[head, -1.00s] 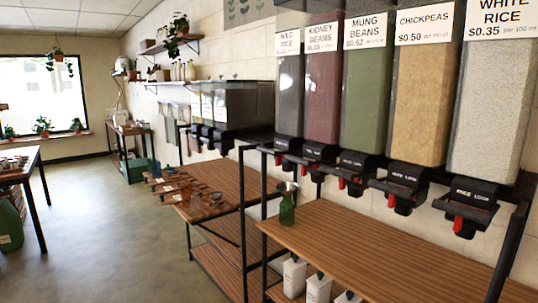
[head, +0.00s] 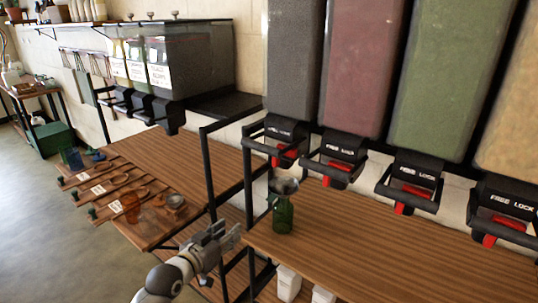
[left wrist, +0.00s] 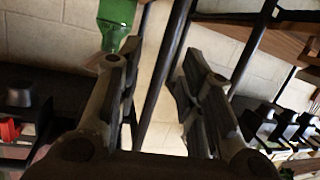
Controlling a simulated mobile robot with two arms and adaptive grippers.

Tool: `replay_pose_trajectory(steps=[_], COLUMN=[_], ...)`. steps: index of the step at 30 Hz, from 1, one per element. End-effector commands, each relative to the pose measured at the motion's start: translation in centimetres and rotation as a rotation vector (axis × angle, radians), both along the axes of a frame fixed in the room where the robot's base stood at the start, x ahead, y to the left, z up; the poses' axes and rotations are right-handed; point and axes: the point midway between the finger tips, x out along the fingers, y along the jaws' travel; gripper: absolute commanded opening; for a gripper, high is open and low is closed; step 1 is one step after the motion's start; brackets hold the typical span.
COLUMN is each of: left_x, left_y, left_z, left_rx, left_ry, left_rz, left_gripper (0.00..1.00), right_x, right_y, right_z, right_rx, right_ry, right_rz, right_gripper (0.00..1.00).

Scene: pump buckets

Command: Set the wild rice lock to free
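The wild rice dispenser (head: 294,60) is the dark grey bin at the left end of the right-hand row in the head view. Its black lock (head: 279,128) is below it, with a red lever (head: 287,157) on the underside. The lettering on this lock is too small to read surely, so its setting cannot be told. My left gripper (head: 230,236) is low and left of the lock, well apart from it, beside the front of the wooden shelf. In the left wrist view its two fingers (left wrist: 152,65) are apart with nothing between them. My right gripper is not in view.
A green bottle with a metal funnel (head: 283,212) stands on the wooden shelf (head: 380,255) below the lock. Black frame posts (head: 209,170) rise left of it. Other locks with red levers (head: 335,160) continue right. Scoops lie on the left table (head: 190,160).

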Motion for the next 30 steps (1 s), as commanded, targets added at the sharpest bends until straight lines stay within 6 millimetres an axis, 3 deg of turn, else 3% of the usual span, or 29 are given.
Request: replay_pose_trajectory(steps=[1, 3, 6, 9, 14, 24, 30], left_x=[-0.1, -0.7, -1.9, -2.8, -2.3, 2.1, 4.3], left_y=[-1.3, -2.7, -4.2, -5.0, -5.8, -8.9, -10.5], left_z=[5.3, 10.5, 15.5, 17.9, 18.9, 18.9, 18.8], left_rx=[-0.014, -0.032, -0.046, -0.052, -0.055, -0.056, -0.056], left_ry=[-0.066, -0.136, -0.205, -0.240, -0.253, -0.252, -0.252], left_rz=[-0.041, -0.092, -0.147, -0.179, -0.189, -0.186, -0.186], left_gripper=[0.35, 0.35, 0.35, 0.35, 0.35, 0.35, 0.35], right_x=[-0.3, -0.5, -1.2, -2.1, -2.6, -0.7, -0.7], right_y=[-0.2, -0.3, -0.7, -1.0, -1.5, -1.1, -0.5], right_z=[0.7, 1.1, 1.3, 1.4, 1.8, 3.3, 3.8], right_rx=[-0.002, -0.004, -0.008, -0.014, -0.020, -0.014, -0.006], right_ry=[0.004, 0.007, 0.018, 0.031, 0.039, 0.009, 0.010], right_rz=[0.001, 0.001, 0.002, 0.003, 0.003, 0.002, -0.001], right_gripper=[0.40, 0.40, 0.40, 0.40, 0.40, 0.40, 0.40])
